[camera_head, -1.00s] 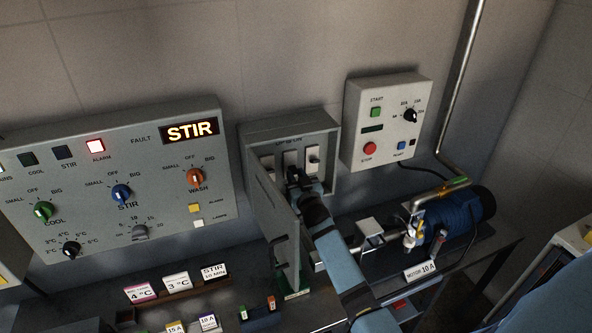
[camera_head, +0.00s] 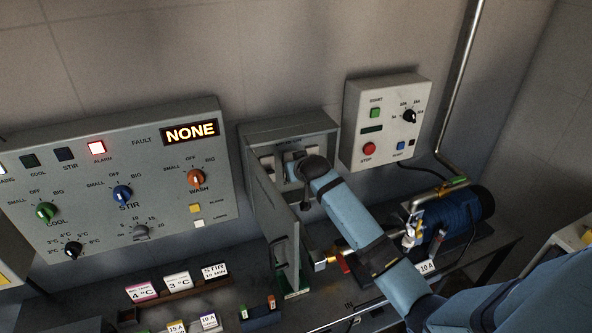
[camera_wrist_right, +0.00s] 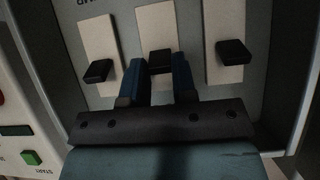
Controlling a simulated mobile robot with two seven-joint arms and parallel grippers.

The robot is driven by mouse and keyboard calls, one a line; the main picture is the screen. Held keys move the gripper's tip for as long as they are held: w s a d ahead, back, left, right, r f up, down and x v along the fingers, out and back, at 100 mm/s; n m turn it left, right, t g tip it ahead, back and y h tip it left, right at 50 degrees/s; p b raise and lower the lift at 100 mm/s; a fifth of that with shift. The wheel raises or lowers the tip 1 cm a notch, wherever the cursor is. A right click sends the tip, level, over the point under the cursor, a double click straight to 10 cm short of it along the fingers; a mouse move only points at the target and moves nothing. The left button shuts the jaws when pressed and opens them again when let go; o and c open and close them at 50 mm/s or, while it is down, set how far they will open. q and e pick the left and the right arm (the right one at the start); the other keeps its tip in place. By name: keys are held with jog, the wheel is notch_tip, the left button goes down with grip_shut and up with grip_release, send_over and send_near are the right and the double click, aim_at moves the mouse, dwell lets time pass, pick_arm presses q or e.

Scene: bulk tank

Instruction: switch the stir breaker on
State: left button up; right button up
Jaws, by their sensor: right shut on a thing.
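The open grey breaker box (camera_head: 322,132) hangs on the wall in the middle of the head view, its door (camera_head: 272,215) swung out toward me. In the right wrist view, which looks upside down, three pale breakers with black levers sit in a row. My right gripper (camera_wrist_right: 159,78) has its blue fingers either side of the middle breaker lever (camera_wrist_right: 160,60) and is shut on it. The outer levers (camera_wrist_right: 97,71) (camera_wrist_right: 233,52) are free. The breaker labels cannot be read. In the head view my wrist hides most of the breakers. The fault display (camera_head: 190,133) reads NONE. My left gripper is out of view.
The control panel (camera_head: 150,185) with knobs is left of the box, its alarm lamp lit red. A start/stop box (camera_head: 385,120) is close on the right. A blue motor (camera_head: 465,215) and pipework stand below right. Cards and small blocks lie on the bench below.

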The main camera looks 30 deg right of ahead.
dwell(0.5)
jog(key=o, duration=0.9)
jog(key=shift+w, duration=0.1)
jog(key=b+v, duration=0.2)
jog(key=v, duration=1.2)
jog(key=shift+w+r, duration=0.15)
